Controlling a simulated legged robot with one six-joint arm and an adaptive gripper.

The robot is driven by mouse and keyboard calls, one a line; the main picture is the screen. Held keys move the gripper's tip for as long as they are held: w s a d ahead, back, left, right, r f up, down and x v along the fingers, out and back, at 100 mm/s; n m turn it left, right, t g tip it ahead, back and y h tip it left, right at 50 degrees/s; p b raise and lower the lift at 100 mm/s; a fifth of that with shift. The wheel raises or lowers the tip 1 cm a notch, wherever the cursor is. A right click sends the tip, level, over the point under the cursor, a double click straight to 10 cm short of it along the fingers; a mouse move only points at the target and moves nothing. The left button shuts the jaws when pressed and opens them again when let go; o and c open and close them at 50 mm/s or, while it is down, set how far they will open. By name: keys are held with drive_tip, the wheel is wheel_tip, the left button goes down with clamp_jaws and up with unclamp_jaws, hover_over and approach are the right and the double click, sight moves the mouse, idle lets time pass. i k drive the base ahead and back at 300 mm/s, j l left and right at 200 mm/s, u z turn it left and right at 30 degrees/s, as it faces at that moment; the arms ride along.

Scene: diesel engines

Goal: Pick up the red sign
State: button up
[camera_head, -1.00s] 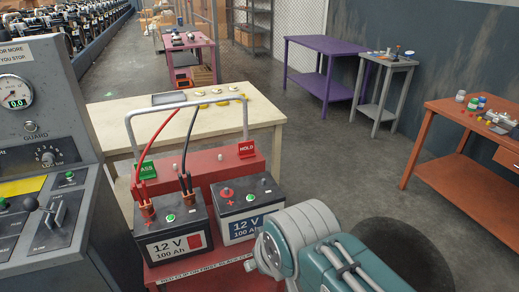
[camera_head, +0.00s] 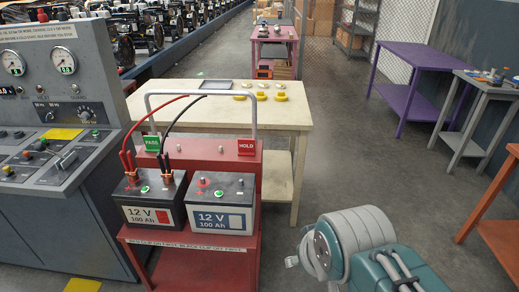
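The red sign (camera_head: 247,147) reads HOLD. It is mounted at the right end of the red cart's (camera_head: 250,190) upper part, by the foot of the grey tube handle. My teal and silver arm is at the lower right, to the right of the cart and apart from the sign. Only a small grey piece shows at the arm's left side, and I cannot make out gripper fingers or whether they are open.
A green PASS sign (camera_head: 152,144) stands at the cart's left end. Two 12 V batteries (camera_head: 220,203) sit in front, with red and black cables clipped on the left one. A cream table (camera_head: 205,115) is behind. A control console (camera_head: 60,110) stands left.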

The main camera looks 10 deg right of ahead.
sight(247, 147)
drive_tip(key=i+l+u, duration=0.15)
drive_tip(key=l, duration=0.4)
drive_tip(key=i+l+u, duration=0.15)
drive_tip(key=l, duration=0.4)
drive_tip(key=l+u, duration=0.15)
drive_tip(key=l, duration=0.4)
drive_tip(key=i+l+u, duration=0.15)
drive_tip(key=i+l, duration=0.4)
drive_tip(key=i+l+u, duration=0.2)
drive_tip(key=i+l, duration=0.35)
drive_tip(key=l, duration=0.2)
drive_tip(key=i+l, duration=0.3)
drive_tip(key=i, duration=0.1)
